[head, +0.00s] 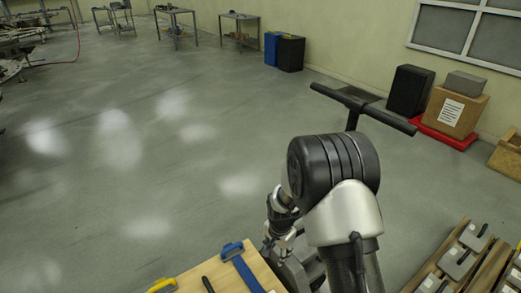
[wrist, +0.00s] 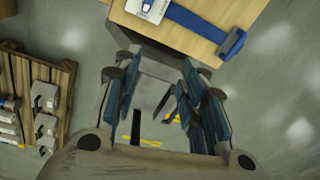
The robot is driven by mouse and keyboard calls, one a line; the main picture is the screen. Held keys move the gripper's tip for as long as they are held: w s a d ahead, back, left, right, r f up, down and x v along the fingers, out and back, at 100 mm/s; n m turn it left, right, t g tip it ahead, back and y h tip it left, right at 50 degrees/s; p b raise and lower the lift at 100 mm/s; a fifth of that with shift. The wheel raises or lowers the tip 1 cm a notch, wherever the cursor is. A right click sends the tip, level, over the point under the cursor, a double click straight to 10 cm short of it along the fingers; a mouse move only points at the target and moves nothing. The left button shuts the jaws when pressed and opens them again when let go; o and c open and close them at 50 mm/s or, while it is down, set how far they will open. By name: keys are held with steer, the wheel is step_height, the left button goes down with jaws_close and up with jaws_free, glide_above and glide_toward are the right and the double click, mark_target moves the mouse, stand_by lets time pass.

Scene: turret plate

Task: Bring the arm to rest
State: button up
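My arm rises at the right of the middle in the head view, bent at a large black joint. My gripper (wrist: 162,64) shows in the wrist view with its two blue-padded fingers apart. I see nothing held between them; grey surfaces and floor with yellow marks show beyond. In the head view the gripper's fingers cannot be made out clearly behind and beside the arm. The wooden table top (head: 207,271) lies at the lower middle, left of the arm. In the wrist view its edge (wrist: 155,31) lies beyond the fingertips.
A blue clamp-like tool (head: 240,266) lies on the table, with a yellow-ended tool (head: 162,286) left of it. A wooden pallet (wrist: 62,75) with several grey parts stands to one side. Cardboard boxes (head: 455,109) stand by the right wall. The floor (head: 130,180) at left is open.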

steer(key=s+d+r+n+t, duration=0.1)
steer(key=s+d+r, duration=0.15)
steer(key=r, duration=0.55)
steer(key=s+d+r+n, duration=0.1)
steer(key=s+r+n, duration=0.15)
steer(key=r, duration=0.55)
steer(key=s+d+r+n+t, duration=0.1)
steer(key=s+r, duration=0.2)
steer(key=r, duration=0.5)
steer(key=s+d+r+n, duration=0.1)
steer(key=s+r, duration=0.2)
steer(key=s, duration=0.3)
steer(key=s+d+r+n+t, duration=0.1)
steer(key=s+r+n, duration=0.1)
steer(key=s, duration=0.5)
steer(key=s+d+r+n, duration=0.1)
steer(key=s+d+r, duration=0.1)
steer(key=s, duration=0.5)
steer(key=shift+r, duration=0.85)
steer(key=shift+c, duration=0.6)
